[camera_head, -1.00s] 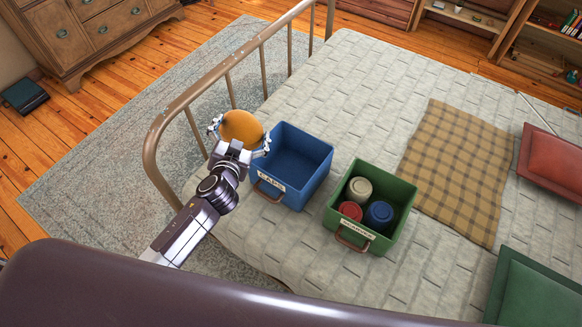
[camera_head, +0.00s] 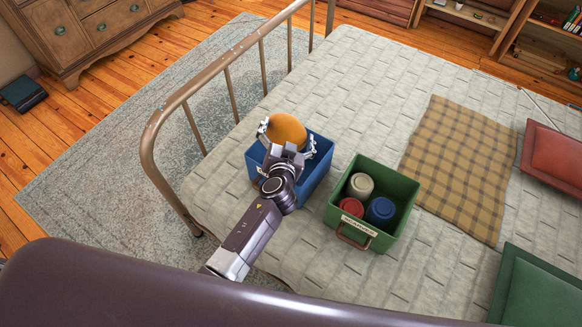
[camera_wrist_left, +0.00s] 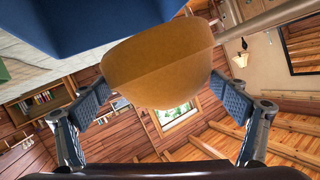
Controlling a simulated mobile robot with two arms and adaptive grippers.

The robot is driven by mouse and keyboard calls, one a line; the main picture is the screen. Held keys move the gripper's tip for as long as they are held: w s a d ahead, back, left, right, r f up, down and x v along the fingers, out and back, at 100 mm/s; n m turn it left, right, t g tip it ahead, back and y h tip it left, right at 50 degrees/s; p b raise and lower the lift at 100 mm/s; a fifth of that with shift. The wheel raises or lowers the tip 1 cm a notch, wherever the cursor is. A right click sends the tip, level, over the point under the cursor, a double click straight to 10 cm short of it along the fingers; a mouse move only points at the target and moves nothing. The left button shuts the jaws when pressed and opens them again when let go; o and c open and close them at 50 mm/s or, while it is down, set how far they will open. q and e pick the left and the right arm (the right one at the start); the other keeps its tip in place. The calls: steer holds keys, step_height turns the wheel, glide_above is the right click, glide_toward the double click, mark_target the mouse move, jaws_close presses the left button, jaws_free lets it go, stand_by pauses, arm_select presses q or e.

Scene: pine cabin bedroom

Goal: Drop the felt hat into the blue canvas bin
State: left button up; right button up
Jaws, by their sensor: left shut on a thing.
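The felt hat (camera_head: 287,130) is a mustard-orange dome, held by my left gripper (camera_head: 286,136). In the head view it appears over the blue canvas bin (camera_head: 317,178), covering most of the bin's opening. The left wrist view shows the felt hat (camera_wrist_left: 160,65) between the two dark finger pads, with the blue bin (camera_wrist_left: 85,22) at the upper left. The bin stands on the bed, its front label mostly hidden by my arm. How high the hat is above the rim is hard to tell. My right gripper is not in view.
A green bin (camera_head: 395,225) with a grey, a red and a blue rolled item stands just right of the blue bin. A metal bed rail (camera_head: 185,95) runs along the left. A plaid blanket (camera_head: 462,165) lies farther right on the bed.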

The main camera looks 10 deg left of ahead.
arm_select(q)
steer(key=shift+f+b, duration=0.45)
steer(key=shift+f, duration=0.5)
steer(key=o, duration=0.9)
steer(key=shift+o, duration=0.2)
steer(key=v, duration=1.2)
steer(key=shift+r, duration=0.1)
